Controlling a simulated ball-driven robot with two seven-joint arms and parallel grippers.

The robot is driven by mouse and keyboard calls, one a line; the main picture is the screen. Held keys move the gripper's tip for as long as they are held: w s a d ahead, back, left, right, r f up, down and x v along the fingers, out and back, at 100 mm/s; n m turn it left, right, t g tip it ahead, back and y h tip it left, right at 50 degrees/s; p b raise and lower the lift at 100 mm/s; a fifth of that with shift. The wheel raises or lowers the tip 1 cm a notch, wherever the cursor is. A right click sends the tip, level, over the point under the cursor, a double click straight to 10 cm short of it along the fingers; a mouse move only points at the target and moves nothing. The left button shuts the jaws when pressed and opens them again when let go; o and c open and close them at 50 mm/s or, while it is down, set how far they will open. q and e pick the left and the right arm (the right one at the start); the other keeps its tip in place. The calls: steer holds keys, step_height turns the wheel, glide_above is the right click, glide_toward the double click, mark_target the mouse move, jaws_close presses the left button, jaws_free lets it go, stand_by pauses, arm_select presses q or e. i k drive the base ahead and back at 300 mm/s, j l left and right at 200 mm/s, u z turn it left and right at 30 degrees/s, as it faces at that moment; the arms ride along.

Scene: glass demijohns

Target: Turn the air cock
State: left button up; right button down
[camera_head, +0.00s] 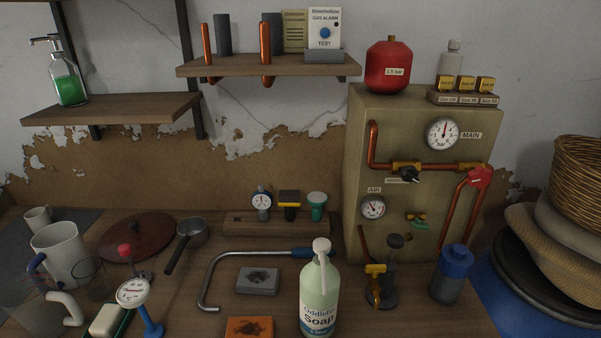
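A beige control box (357,150) stands at the back right of the bench. Low on its front, right of the small gauge (373,207) and the "AIR" label (374,189), is a small brass cock with a green handle (419,224). The green handle looks slightly tilted; its exact setting is too small to tell. Higher up are a black-handled valve (409,175) and a red-handled valve (480,177) on copper piping, near the "MAIN" gauge (443,133). Neither of my grippers shows.
A soap bottle (319,300), a black stand with a brass fitting (380,285) and a blue-lidded jar (452,273) stand in front of the box. A bent metal tube (212,278) lies left. Baskets (575,170) fill the far right.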

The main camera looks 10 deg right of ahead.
mark_target(418, 224)
steer(key=z, duration=1.25)
